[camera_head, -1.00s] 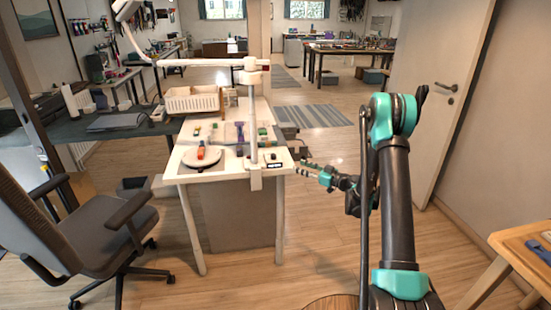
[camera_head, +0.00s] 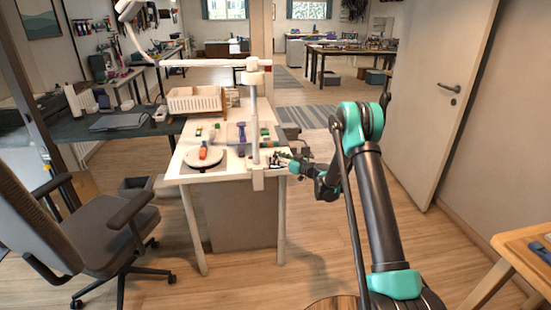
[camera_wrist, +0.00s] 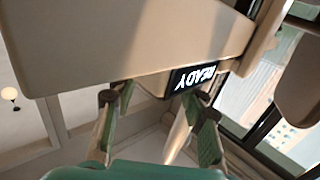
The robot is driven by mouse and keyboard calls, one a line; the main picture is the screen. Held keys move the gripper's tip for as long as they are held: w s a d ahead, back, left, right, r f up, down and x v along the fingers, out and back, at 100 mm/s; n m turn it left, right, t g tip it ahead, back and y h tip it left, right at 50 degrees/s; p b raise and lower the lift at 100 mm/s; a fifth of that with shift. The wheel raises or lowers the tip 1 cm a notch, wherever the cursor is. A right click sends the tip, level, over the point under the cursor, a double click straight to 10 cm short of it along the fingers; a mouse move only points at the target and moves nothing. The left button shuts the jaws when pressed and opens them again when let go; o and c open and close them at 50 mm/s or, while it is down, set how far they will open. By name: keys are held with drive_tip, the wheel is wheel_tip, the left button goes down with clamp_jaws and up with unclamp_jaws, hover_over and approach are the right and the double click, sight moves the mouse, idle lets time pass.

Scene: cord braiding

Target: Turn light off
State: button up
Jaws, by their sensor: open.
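A white lamp stand (camera_head: 254,120) rises from the right front of the white worktable (camera_head: 225,174). Its long horizontal arm (camera_head: 200,63) reaches left over the table. My gripper (camera_head: 283,160) is at the table's right edge, just right of the stand's post. In the wrist view my gripper (camera_wrist: 158,105) has its two fingers spread apart with nothing between them. A small black display reading "READY" (camera_wrist: 195,78) shows upside down just beyond the fingertips, beside a pale panel (camera_wrist: 120,45). I cannot make out a switch.
A white round plate (camera_head: 203,157) with an orange item, a slatted basket (camera_head: 195,100) and small coloured pieces are on the worktable. An office chair (camera_head: 95,230) stands at the left. A door (camera_head: 440,85) and a wooden table (camera_head: 530,250) are at the right. Floor between is clear.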

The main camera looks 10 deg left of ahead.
drive_tip(key=shift+a, duration=0.1)
clamp_jaws()
drive_tip(key=shift+g, duration=0.3)
drive_tip(key=n+g+y, duration=0.1)
drive_tip(key=n+g, duration=0.1)
drive_tip(key=g, duration=0.1)
drive_tip(key=n+g+y, duration=0.1)
drive_tip(key=n+g, duration=0.1)
drive_tip(key=g, duration=0.1)
drive_tip(key=shift+w+n+g, duration=0.1)
drive_tip(key=shift+n+g, duration=0.2)
drive_tip(key=shift+n, duration=0.1)
drive_tip(key=n+g, duration=0.2)
drive_tip(key=g, duration=0.1)
drive_tip(key=n+g, duration=0.3)
drive_tip(key=g, duration=0.1)
drive_tip(key=shift+g+h, duration=0.3)
drive_tip(key=shift+g, duration=0.3)
unclamp_jaws()
